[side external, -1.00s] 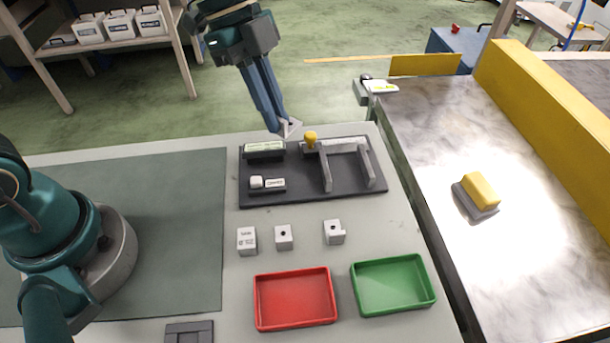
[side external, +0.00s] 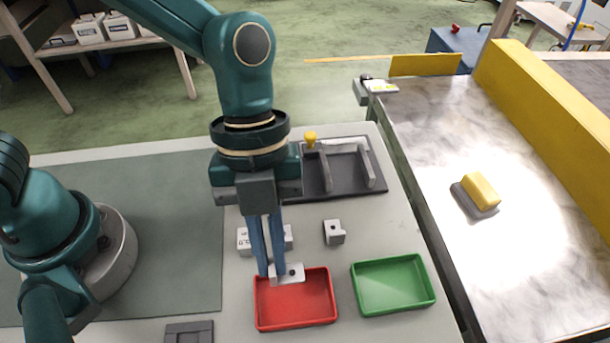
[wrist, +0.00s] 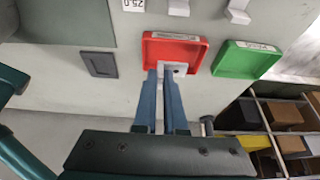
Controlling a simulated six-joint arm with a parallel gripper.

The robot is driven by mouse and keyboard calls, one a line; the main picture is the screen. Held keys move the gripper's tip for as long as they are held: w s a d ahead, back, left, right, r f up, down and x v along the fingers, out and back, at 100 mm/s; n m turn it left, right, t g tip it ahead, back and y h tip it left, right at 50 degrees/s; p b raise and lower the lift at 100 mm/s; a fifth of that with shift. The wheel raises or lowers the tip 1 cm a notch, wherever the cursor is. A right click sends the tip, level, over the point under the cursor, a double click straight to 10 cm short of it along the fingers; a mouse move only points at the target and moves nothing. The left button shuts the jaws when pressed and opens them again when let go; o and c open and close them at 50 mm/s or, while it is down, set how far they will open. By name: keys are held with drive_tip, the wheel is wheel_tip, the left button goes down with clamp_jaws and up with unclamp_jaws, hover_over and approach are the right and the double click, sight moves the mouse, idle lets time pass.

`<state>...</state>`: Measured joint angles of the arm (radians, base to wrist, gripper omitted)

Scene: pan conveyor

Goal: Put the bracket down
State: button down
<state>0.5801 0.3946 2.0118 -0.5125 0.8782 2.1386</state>
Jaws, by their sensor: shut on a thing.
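My gripper (side external: 270,274) is shut on a light grey bracket (side external: 290,275) with a dark hole in it. The bracket is at the back edge of the red tray (side external: 298,318), over its inside. I cannot tell whether it touches the tray. In the wrist view the bracket (wrist: 176,68) shows between and beside the fingertips (wrist: 163,72), over the near side of the red tray (wrist: 172,36). The green tray (side external: 392,286) lies to the right and is empty.
A grey block with a hole (side external: 334,232) stands behind the trays. Other blocks (side external: 243,241) are partly hidden by my fingers. A dark fixture plate (side external: 345,188) lies farther back. A conveyor (side external: 440,150) at the right carries a yellow block (side external: 481,190) on a grey base.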

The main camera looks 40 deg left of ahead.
drive_tip(key=shift+s+d+f, duration=0.35)
drive_tip(key=shift+d+f, duration=0.1)
drive_tip(key=shift+d, duration=0.25)
drive_tip(key=shift+f, duration=2.05)
drive_tip(key=c, duration=1)
unclamp_jaws()
drive_tip(key=shift+f, duration=0.1)
